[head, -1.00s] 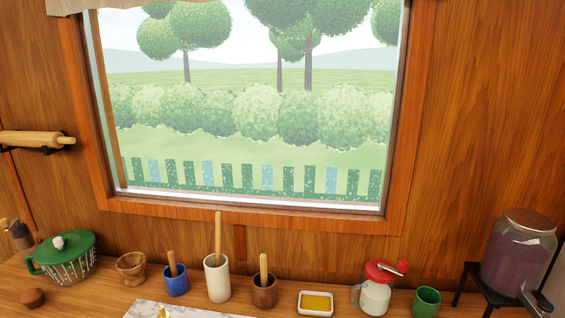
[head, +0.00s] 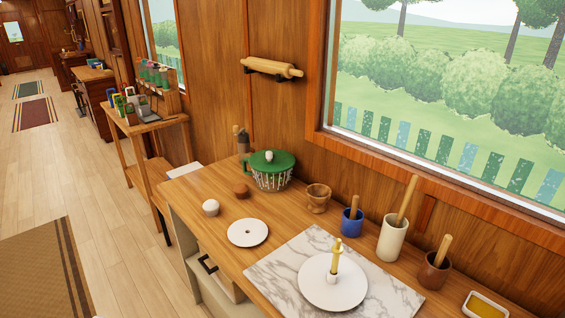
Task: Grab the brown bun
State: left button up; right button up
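A small round brown bun (head: 241,191) sits on the wooden counter (head: 205,180), near its left end, just left of the green-lidded pot (head: 270,170). A similar white bun (head: 210,207) sits a little nearer and to the left, apart from the brown one. Nothing covers the brown bun in the head view. Neither of my grippers shows in this view.
A white plate (head: 248,233) lies in front of the buns. A marble slab (head: 390,290) carries a white disc (head: 345,294) with an upright yellow piece. A wooden cup (head: 318,198) and blue pot (head: 352,222) stand behind. Open floor (head: 115,190) lies left.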

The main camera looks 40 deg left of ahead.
aim_at(241, 190)
jog(key=u, duration=1.6)
jog(key=i+j, duration=0.8)
jog(key=j+z, duration=0.05)
jog(key=j, duration=0.05)
